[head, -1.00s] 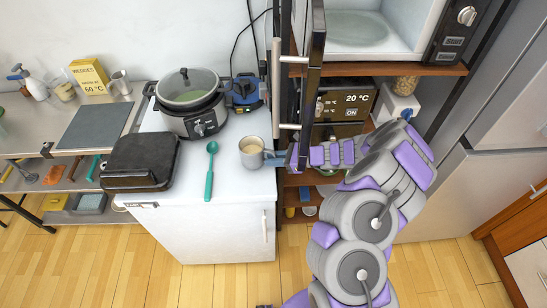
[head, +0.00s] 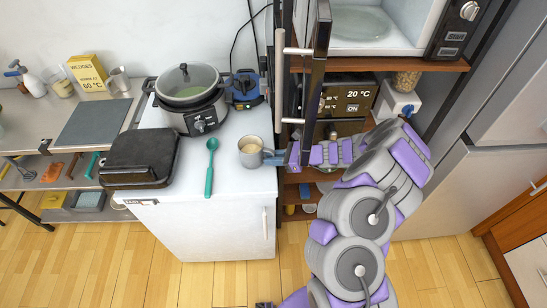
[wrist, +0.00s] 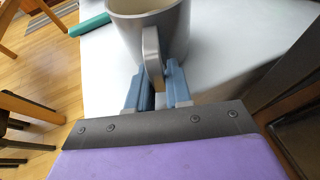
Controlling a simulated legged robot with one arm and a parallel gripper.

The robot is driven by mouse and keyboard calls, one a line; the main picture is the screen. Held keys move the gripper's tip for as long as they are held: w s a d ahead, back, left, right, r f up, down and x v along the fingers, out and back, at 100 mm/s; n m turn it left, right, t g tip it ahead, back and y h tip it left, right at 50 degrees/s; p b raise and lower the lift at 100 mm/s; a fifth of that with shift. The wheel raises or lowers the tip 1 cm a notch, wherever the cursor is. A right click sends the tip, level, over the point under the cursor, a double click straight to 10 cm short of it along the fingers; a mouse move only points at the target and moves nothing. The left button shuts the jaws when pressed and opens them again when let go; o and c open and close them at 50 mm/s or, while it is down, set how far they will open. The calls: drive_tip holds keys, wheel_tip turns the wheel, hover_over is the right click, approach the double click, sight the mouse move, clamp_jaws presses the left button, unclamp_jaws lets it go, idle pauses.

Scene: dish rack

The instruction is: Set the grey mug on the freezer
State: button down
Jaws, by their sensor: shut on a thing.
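The grey mug (head: 251,151) is upright at the right edge of the white freezer top (head: 232,188), with something pale inside it. It also shows in the wrist view (wrist: 148,32), with its handle (wrist: 153,60) toward me. My gripper (head: 272,157) comes from the right and is shut on the mug's handle. In the wrist view its blue fingers (wrist: 163,88) stand on both sides of the handle. The mug looks to be on or just above the white surface; I cannot tell if its base touches.
A teal spoon (head: 210,166), a black grill (head: 142,157) and a slow cooker (head: 189,97) stand on the freezer left of the mug. An open dark door (head: 318,75) rises beside my arm. Shelves with a microwave (head: 448,35) are at the right.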

drive_tip(key=shift+f, duration=0.15)
drive_tip(key=c, duration=1)
unclamp_jaws()
drive_tip(key=shift+o, duration=0.2)
drive_tip(key=c, duration=0.4)
drive_tip(key=shift+p+v, duration=0.45)
drive_tip(key=shift+v, duration=0.35)
drive_tip(key=shift+d, duration=0.1)
drive_tip(key=shift+p+v, duration=0.7)
drive_tip(key=shift+v, duration=0.25)
